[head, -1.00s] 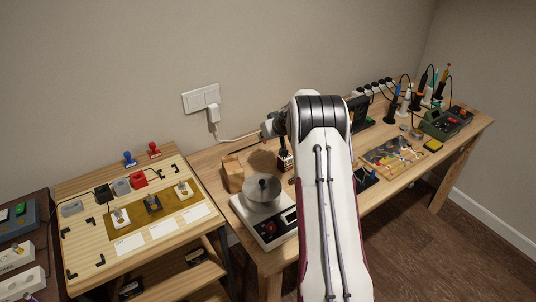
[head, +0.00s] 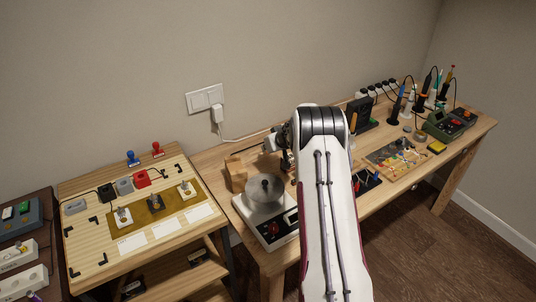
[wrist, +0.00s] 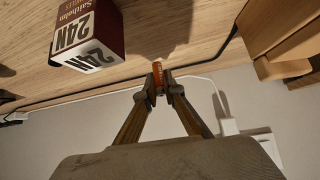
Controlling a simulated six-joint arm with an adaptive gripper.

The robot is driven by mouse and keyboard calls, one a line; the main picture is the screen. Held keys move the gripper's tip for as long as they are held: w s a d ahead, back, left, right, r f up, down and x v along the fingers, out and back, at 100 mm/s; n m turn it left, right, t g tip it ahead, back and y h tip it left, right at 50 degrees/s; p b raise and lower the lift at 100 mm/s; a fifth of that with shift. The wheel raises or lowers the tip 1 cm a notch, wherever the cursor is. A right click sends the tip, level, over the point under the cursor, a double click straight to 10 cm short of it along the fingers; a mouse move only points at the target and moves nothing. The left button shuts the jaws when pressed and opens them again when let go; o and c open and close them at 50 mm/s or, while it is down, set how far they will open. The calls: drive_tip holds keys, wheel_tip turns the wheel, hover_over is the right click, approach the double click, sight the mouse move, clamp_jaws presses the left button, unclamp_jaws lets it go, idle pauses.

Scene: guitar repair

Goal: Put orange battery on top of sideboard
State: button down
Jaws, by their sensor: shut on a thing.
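In the wrist view, my gripper (wrist: 162,84) is shut on the small orange battery (wrist: 157,71) and holds it between its fingertips. The battery is close to the wooden bench top (wrist: 190,55); whether it touches the wood I cannot tell. In the head view, my arm hides the battery and the fingertips, behind the bench's left part. I cannot tell for certain which piece of furniture is the sideboard; a wooden unit (head: 85,253) with a slanted top and lower shelves stands at the left.
A red and white box (wrist: 88,32) marked 24N stands near the gripper, with a wooden block (wrist: 290,35) on the other side. A scale (head: 265,212) with a round metal pan stands at the bench front. Soldering tools (head: 420,95) crowd the right end. A white cable (wrist: 205,78) runs to the wall.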

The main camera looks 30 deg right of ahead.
drive_tip(key=shift+f, duration=1.65)
drive_tip(key=shift+f, duration=0.2)
drive_tip(key=c, duration=2.2)
unclamp_jaws()
drive_tip(key=shift+o, duration=0.2)
drive_tip(key=shift+r, duration=0.1)
drive_tip(key=shift+r, duration=0.15)
drive_tip(key=shift+v, duration=1.05)
drive_tip(key=v, duration=0.9)
drive_tip(key=shift+s+r, duration=0.3)
drive_tip(key=shift+s, duration=0.05)
